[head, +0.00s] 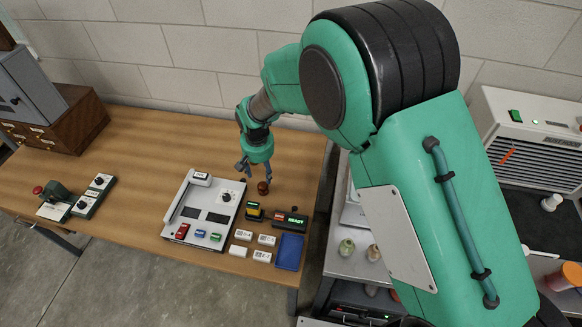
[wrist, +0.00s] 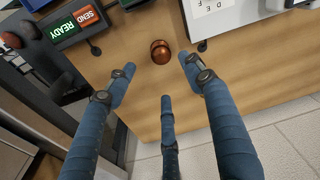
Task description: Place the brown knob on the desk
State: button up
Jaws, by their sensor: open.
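The brown knob (head: 263,188) is small, round and glossy. It rests on the wooden desk (head: 130,175), between the white panel and the READY display. In the wrist view the knob (wrist: 160,52) lies just beyond my fingertips, with nothing holding it. My gripper (head: 254,172) points down above the desk, just behind and left of the knob in the head view. Its blue fingers are spread and empty in the wrist view (wrist: 160,72). I cannot tell the exact height of the fingertips above the desk.
The white control panel (head: 196,229) stands left of the knob. The READY display (head: 290,220), a yellow-topped block (head: 253,210), several white blocks (head: 262,257) and a blue tray (head: 289,252) are in front. A wooden drawer box (head: 75,122) stands far left. Bare desk lies left of the panel.

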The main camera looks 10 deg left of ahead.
jog(key=s+d+r+m+t, duration=0.2)
jog(key=s+d+r, duration=0.1)
jog(key=d+r, duration=2.15)
jog(key=s+d+r+m+t, duration=0.1)
jog(key=s+d+r, duration=0.8)
jog(key=s+d, duration=0.3)
jog(key=s+d+r+m+t, duration=0.1)
jog(key=s+d, duration=0.7)
jog(key=s, duration=0.3)
jog(key=shift+s+d+m+h, duration=0.3)
jog(key=shift+s+d, duration=0.05)
jog(key=shift+d, duration=0.05)
jog(key=shift+o, duration=0.2)
jog(key=shift+r, duration=0.1)
